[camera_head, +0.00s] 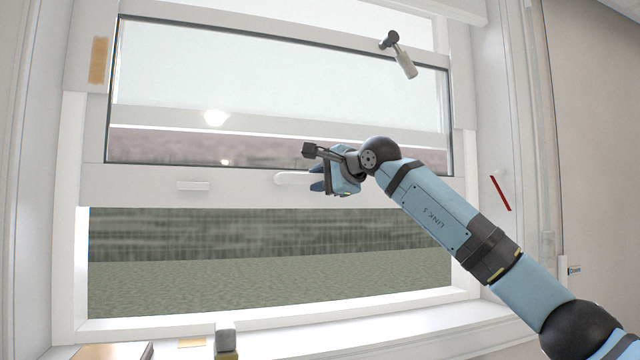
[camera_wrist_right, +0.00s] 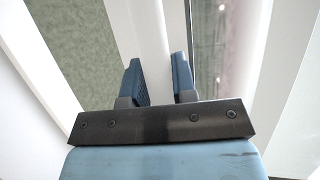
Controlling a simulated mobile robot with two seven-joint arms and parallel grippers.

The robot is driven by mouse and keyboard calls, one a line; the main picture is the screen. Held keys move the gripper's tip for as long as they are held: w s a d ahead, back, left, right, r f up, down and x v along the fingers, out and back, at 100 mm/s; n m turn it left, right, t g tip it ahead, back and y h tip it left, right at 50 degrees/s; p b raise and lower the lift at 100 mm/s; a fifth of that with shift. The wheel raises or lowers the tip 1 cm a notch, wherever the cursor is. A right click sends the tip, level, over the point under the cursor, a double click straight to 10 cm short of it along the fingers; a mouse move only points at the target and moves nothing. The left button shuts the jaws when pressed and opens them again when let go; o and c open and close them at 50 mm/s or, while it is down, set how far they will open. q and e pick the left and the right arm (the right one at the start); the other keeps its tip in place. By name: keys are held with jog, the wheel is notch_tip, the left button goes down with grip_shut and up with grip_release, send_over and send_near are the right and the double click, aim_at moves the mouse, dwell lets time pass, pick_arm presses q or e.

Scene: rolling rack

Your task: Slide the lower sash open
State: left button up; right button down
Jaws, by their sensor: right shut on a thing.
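The lower sash (camera_head: 140,178) is a white frame with glass, raised over an open gap at the bottom of the window. Its bottom rail carries two white handles, a left one (camera_head: 193,185) and a right one (camera_head: 292,178). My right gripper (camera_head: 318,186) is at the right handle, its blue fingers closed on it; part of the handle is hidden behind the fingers. In the right wrist view, my right gripper (camera_wrist_right: 160,85) has one finger on each side of a white bar. My left gripper is not in view.
Grass and dark water show through the gap. The white sill (camera_head: 380,321) runs below, with a small grey and yellow block (camera_head: 226,340) at its front. A dark-headed pale object (camera_head: 403,60) shows near the window's upper right. A red strip (camera_head: 500,193) is on the right side.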

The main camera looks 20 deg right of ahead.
jog(key=c, duration=0.9)
grip_release()
jog(key=shift+s+d, duration=0.1)
jog(key=shift+s, duration=0.1)
jog(key=b+v, duration=0.3)
jog(key=v, duration=1)
jog(key=shift+s+d+r, duration=0.1)
jog(key=shift+s+d, duration=0.05)
jog(key=shift+s, duration=0.05)
